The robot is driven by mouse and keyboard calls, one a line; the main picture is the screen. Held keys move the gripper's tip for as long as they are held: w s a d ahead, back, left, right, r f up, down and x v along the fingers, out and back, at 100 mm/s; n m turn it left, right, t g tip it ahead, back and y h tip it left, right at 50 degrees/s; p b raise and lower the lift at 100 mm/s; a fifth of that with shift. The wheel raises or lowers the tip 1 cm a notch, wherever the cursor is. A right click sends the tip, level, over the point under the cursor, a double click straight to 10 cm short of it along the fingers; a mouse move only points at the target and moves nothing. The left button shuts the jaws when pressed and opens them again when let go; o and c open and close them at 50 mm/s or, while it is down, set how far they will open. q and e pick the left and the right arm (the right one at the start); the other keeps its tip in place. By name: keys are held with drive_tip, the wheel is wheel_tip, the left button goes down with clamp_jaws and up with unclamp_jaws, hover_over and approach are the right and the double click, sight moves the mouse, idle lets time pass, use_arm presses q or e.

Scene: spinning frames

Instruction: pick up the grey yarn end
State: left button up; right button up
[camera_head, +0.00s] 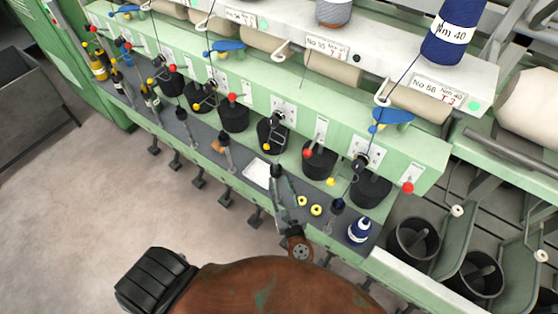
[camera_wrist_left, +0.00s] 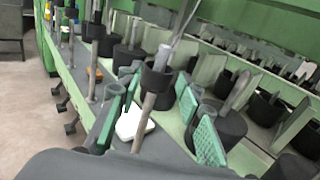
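The grey yarn bobbin (camera_head: 334,12) stands on the white top shelf, cut off by the upper edge of the head view. A thin dark line (camera_head: 306,66) hangs below it over the front rollers; it looks like its yarn, but where the end lies is too fine to tell. My left gripper (camera_head: 282,186) is low at the grey spindle ledge, well below that line. In the left wrist view its two green-padded fingers (camera_wrist_left: 158,104) are wide apart, with a metal spindle showing between them and no yarn visible there. My right gripper is not in view.
A blue yarn cone (camera_head: 453,30) stands on the shelf at right, and a small blue bobbin (camera_head: 359,231) on the ledge (camera_head: 236,155). Yellow rings (camera_head: 316,210), black cups (camera_head: 320,162) and upright spindles crowd the ledge. Open floor (camera_head: 90,200) lies at left.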

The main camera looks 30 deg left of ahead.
sight(277, 166)
use_arm(q)
drive_tip(key=shift+w+a+r, duration=0.65)
drive_tip(key=shift+w+a, duration=0.1)
drive_tip(key=shift+a, duration=0.05)
drive_tip(key=shift+x, duration=2.8)
drive_tip(key=shift+d+r, duration=0.1)
drive_tip(key=shift+d, duration=0.05)
drive_tip(key=shift+c, duration=0.6)
drive_tip(key=c, duration=0.7)
